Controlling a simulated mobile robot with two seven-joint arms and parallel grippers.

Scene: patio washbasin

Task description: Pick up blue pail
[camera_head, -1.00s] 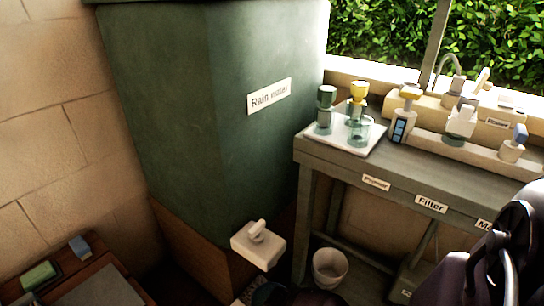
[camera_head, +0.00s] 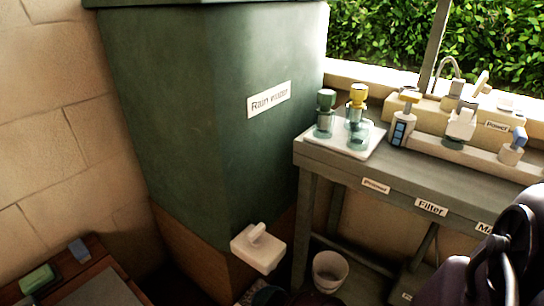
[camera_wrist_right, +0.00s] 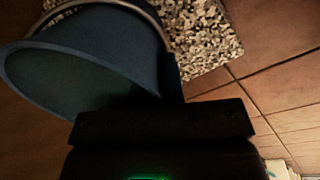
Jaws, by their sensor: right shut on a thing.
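The blue pail (camera_wrist_right: 85,70) fills the upper left of the right wrist view, its wide mouth facing the camera and a curved metal handle (camera_wrist_right: 125,8) at its top. My right gripper (camera_wrist_right: 172,100) is a dark shape below and right of the pail. It is shut on the pail, at the side wall near the rim; the contact itself is dark and its fingertips are hard to make out. In the head view only a dark bluish part of the pail (camera_head: 266,295) shows at the bottom edge. My left gripper is in neither view.
A speckled pebbled slab (camera_wrist_right: 205,40) lies on the tiled floor (camera_wrist_right: 280,90) behind the pail. A green rain water tank (camera_head: 205,110) with a white tap (camera_head: 258,247) stands above. A white bucket (camera_head: 329,270) stands under the grey bench (camera_head: 400,180) at right.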

